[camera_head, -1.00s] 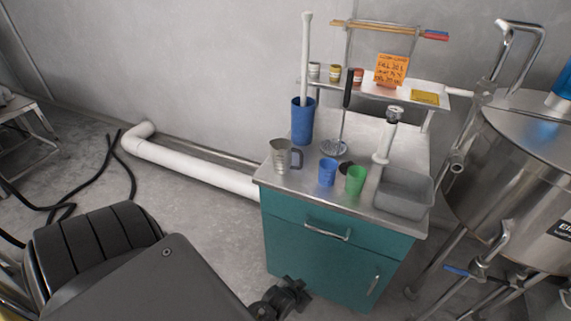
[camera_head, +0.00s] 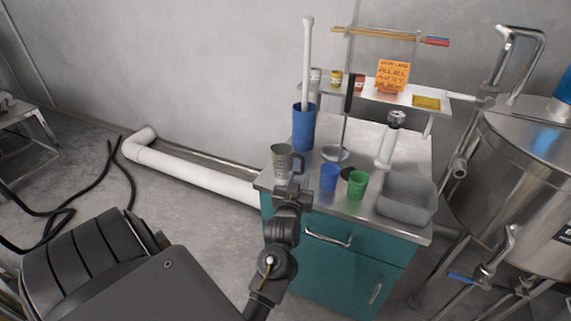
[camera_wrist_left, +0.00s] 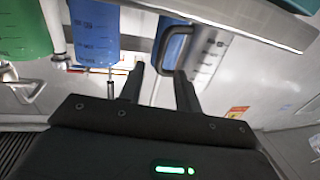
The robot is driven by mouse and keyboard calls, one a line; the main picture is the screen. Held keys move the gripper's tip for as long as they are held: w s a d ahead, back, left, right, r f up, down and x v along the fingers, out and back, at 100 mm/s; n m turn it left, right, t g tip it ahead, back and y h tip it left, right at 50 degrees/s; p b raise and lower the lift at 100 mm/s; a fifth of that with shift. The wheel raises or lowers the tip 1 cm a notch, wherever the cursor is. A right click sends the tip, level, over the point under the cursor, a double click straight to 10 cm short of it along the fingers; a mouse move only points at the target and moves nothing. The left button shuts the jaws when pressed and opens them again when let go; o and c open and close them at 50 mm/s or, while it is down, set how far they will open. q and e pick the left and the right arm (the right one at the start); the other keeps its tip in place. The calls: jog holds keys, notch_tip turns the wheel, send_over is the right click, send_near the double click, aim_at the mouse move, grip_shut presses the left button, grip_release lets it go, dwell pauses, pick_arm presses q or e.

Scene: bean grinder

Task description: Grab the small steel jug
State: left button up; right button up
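The small steel jug (camera_head: 281,162) stands upright at the left end of the steel worktop. Its dark handle (camera_head: 298,164) points right. My left gripper (camera_head: 297,192) is at the front edge of the worktop, just in front of the handle. In the left wrist view the two fingers (camera_wrist_left: 159,75) are apart, with nothing clamped. The jug's handle (camera_wrist_left: 172,45) lies just beyond the fingertips, and the marked jug body (camera_wrist_left: 207,58) is to its right. I cannot tell whether the handle is between the fingers. My right gripper is not in view.
A blue cup (camera_head: 328,178) and a green cup (camera_head: 356,185) stand right of the gripper. A tall blue container (camera_head: 302,128) is behind the jug. A grey tub (camera_head: 408,197) is at the worktop's right. A teal cabinet (camera_head: 335,262) is below.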

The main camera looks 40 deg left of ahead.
aim_at(302, 164)
pick_arm(q)
jog(key=shift+x, duration=1.1)
jog(key=shift+w+a, duration=0.1)
jog(key=shift+w+a+r, duration=0.1)
jog(key=shift+w+r, duration=0.05)
jog(key=shift+w, duration=0.05)
jog(key=x, duration=0.2)
jog(key=p+x, duration=0.1)
jog(key=shift+w+a+r, duration=0.15)
jog(key=shift+w+r, duration=0.1)
jog(key=shift+w+a, duration=0.3)
jog(key=shift+w, duration=0.15)
grip_shut()
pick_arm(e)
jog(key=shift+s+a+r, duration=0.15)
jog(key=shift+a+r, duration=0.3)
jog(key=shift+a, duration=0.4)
